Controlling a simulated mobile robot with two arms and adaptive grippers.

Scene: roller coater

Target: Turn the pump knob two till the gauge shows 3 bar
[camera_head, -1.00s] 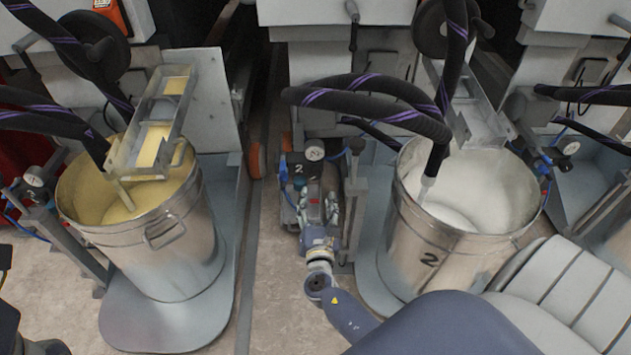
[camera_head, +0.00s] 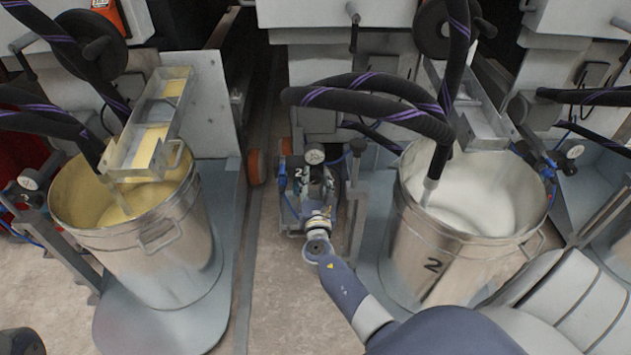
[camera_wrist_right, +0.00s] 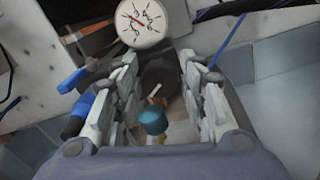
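Pump two stands between the two drums, with a white "2" label beside its round white gauge (camera_head: 314,154). The gauge also shows in the right wrist view (camera_wrist_right: 143,22); its red needle points to the upper left, but the figures are too small to read surely. My right gripper (camera_head: 318,185) is at the pump, just in front of the gauge. In the right wrist view its fingers (camera_wrist_right: 160,92) are apart, with a black knob (camera_wrist_right: 160,74) between them near the tips. A teal cap (camera_wrist_right: 153,121) shows nearer the palm. I cannot tell whether the fingers touch the knob.
A drum with yellow liquid (camera_head: 160,237) stands left. Hoses (camera_head: 370,100) hang above the right drum. Blue handles (camera_wrist_right: 78,108) lie beside my left-hand finger. Clear floor (camera_head: 275,285) lies between.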

